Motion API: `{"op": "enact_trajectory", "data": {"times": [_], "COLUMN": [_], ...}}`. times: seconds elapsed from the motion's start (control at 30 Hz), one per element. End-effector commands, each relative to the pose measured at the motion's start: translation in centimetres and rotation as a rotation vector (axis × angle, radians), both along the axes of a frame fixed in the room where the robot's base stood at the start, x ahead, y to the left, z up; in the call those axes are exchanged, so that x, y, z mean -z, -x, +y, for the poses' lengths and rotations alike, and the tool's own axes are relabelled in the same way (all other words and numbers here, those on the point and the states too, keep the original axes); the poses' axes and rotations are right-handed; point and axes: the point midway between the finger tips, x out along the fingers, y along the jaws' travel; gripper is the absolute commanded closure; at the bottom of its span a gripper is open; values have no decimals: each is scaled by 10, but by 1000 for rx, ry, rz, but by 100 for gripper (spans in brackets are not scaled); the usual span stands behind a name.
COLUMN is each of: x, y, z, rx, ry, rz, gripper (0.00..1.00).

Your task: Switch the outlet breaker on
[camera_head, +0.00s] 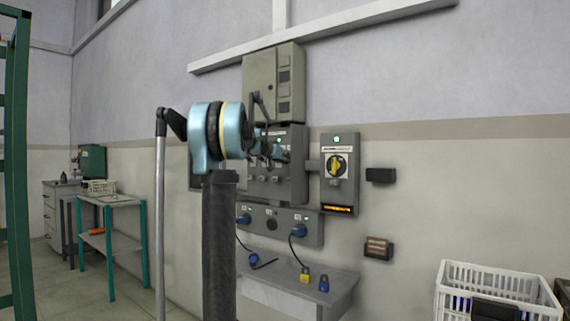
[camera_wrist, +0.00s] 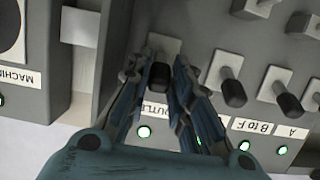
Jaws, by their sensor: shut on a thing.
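The outlet breaker is a black-tipped lever (camera_wrist: 160,77) on a light plate in the wrist view. Its label, partly hidden by a finger, reads "OUTLE…", upside down. My gripper (camera_wrist: 158,70) is shut on this lever, one finger on each side. The lever leans toward its label, much like the neighbouring levers. In the camera_head view my gripper (camera_head: 272,150) is at the grey breaker panel (camera_head: 290,187), and my arm hides part of the panel.
Neighbouring levers (camera_wrist: 232,92) sit close beside my gripper. A yellow rotary switch (camera_head: 338,166) is right of the panel, a grey cabinet (camera_head: 258,75) above it. Below are a socket strip (camera_head: 310,233) with blue plugs and a small shelf (camera_head: 345,283). A white crate (camera_head: 500,280) stands lower right.

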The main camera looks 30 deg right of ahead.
Motion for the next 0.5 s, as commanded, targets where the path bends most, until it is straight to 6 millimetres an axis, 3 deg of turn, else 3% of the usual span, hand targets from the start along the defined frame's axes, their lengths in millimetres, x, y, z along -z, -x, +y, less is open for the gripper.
{"op": "enact_trajectory", "data": {"times": [0.47, 0.5], "x": [-1, -1], "y": [-4, -4], "z": [1, 1], "rx": [-8, -8], "ry": [-9, -9], "rz": [2, 2], "gripper": [100, 73]}}
